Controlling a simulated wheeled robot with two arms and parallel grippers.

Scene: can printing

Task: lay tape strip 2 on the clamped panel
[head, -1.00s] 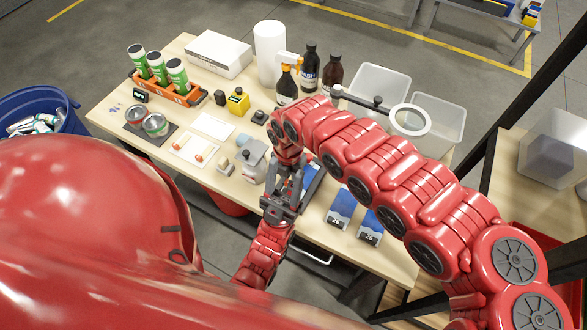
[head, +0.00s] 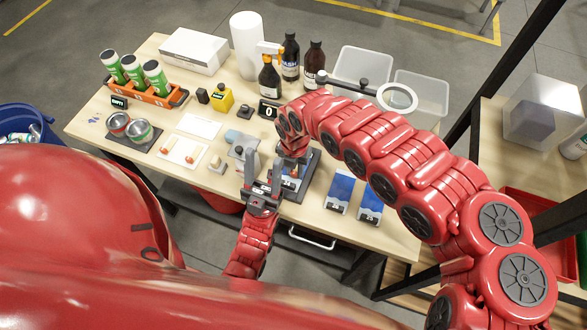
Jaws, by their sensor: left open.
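My left gripper (head: 266,168) is open, its two grey fingers pointing up the picture, in front of the grey canister and the dark fixture. I see nothing between its fingers. My right arm reaches in from the right, and its wrist is bent down over the dark fixture (head: 306,186), just right of my left gripper. The right gripper's fingertips are hidden, so its jaws cannot be read. The clamped panel is mostly covered by both grippers. A white sheet (head: 184,151) left of them carries small strips with orange-red ends; I cannot tell which is tape strip 2.
Two blue packs (head: 340,191) lie right of the fixture. A grey canister (head: 243,147) stands close to my left gripper. Dark bottles (head: 290,57), a ring lamp (head: 397,97) and clear bins (head: 362,66) stand behind. Green cans (head: 132,68) sit in an orange rack at the left.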

